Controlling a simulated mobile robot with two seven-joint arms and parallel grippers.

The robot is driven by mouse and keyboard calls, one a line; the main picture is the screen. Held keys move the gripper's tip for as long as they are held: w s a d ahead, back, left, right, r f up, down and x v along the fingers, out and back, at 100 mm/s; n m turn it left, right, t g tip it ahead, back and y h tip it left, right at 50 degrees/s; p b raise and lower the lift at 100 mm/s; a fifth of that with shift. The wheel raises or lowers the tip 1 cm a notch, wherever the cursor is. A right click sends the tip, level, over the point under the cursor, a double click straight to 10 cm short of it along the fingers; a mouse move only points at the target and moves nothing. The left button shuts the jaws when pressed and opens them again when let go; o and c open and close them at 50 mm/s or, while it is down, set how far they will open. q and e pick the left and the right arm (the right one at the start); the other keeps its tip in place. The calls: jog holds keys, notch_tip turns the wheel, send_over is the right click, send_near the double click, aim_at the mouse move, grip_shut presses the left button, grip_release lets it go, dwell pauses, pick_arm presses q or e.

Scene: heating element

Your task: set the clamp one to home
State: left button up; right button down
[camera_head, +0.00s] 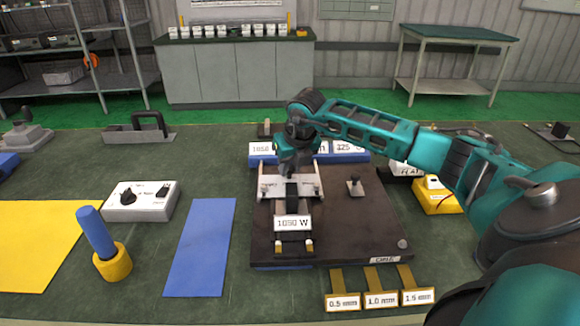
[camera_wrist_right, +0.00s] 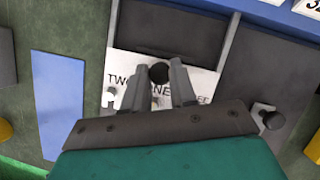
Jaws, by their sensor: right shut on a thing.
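A white plate (camera_head: 270,187) lies across the dark board (camera_head: 340,235); in the wrist view the plate (camera_wrist_right: 121,66) shows partly covered lettering, with "TWO" and "NE" readable. A round black knob (camera_wrist_right: 159,72) stands at the plate between the fingers of my right gripper (camera_wrist_right: 158,82). The right gripper (camera_head: 293,172) reaches down over the plate from the back right and is shut on this knob. In the head view the gripper hides the knob. My left gripper is not in view.
A "1050 W" label (camera_head: 292,223) is in front of the plate. A small lever (camera_head: 354,187) stands on the board to the right. Gauge tags (camera_head: 380,299) line the front edge.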

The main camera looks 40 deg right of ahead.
jog(key=shift+s+a+f, duration=0.15)
jog(key=c, duration=1.2)
grip_release()
jog(key=v, duration=1.3)
